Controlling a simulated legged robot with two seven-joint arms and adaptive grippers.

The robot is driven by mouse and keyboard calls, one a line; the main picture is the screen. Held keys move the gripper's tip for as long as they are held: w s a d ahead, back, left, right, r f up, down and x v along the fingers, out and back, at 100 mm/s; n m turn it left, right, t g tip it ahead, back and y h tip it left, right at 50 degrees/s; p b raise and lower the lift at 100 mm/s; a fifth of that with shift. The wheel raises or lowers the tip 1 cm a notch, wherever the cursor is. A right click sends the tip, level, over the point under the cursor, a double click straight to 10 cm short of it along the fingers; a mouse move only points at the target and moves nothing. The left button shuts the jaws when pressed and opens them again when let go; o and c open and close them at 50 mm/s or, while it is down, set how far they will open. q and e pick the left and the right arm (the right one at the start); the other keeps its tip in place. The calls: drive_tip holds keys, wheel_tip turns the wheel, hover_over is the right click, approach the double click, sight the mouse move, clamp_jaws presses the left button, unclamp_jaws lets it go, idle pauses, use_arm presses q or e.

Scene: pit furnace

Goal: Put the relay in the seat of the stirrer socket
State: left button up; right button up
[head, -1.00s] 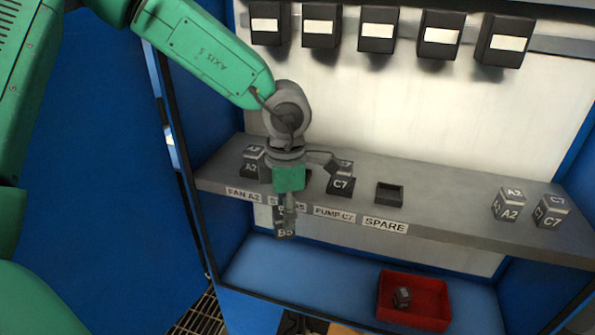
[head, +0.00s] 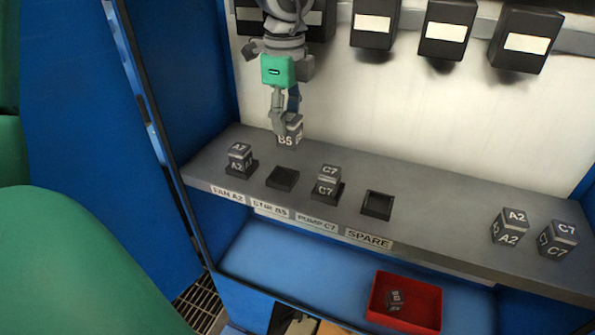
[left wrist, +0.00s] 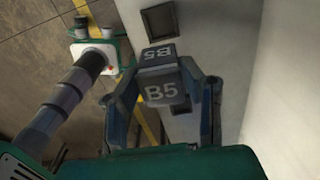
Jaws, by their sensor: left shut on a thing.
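My left gripper (head: 287,112) is shut on a relay marked B5 (head: 289,136), a grey and dark cube. It holds the relay above the shelf, over and behind the empty stirrer socket (head: 282,179), the dark square socket above the stirrer B5 label (head: 270,207). In the left wrist view the B5 relay (left wrist: 164,88) sits between the two fingers, with an empty dark socket (left wrist: 160,20) beyond it. The relay is apart from the socket. My right gripper is not in view.
Relay A2 (head: 239,157) and relay C7 (head: 328,180) sit in the neighbouring sockets. The spare socket (head: 377,205) is empty. Two loose relays, A2 (head: 509,228) and C7 (head: 557,240), stand at the right. A red bin (head: 430,306) below holds a dark cube.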

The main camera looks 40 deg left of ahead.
use_arm(q)
drive_tip(key=shift+f+n, duration=0.3)
drive_tip(key=shift+f, duration=0.05)
drive_tip(key=a+f, duration=0.1)
drive_tip(key=f, duration=0.1)
drive_tip(key=a+f, duration=0.3)
drive_tip(key=f, duration=0.2)
drive_tip(key=shift+a, duration=0.3)
drive_tip(key=d+f, duration=0.2)
drive_tip(key=d, duration=0.1)
drive_tip(key=shift+s+d+f, duration=0.15)
drive_tip(key=shift+d+f, duration=0.1)
clamp_jaws()
drive_tip(key=shift+d, duration=0.15)
drive_tip(key=o, duration=1)
unclamp_jaws()
drive_tip(key=shift+o, duration=0.9)
drive_tip(key=shift+a, duration=0.45)
drive_tip(key=shift+a+f, duration=0.25)
drive_tip(key=shift+a, duration=0.55)
wheel_tip(320, 180, up, 12)
drive_tip(key=d, duration=0.1)
drive_tip(key=shift+d+r, duration=0.15)
drive_tip(key=shift+r, duration=0.05)
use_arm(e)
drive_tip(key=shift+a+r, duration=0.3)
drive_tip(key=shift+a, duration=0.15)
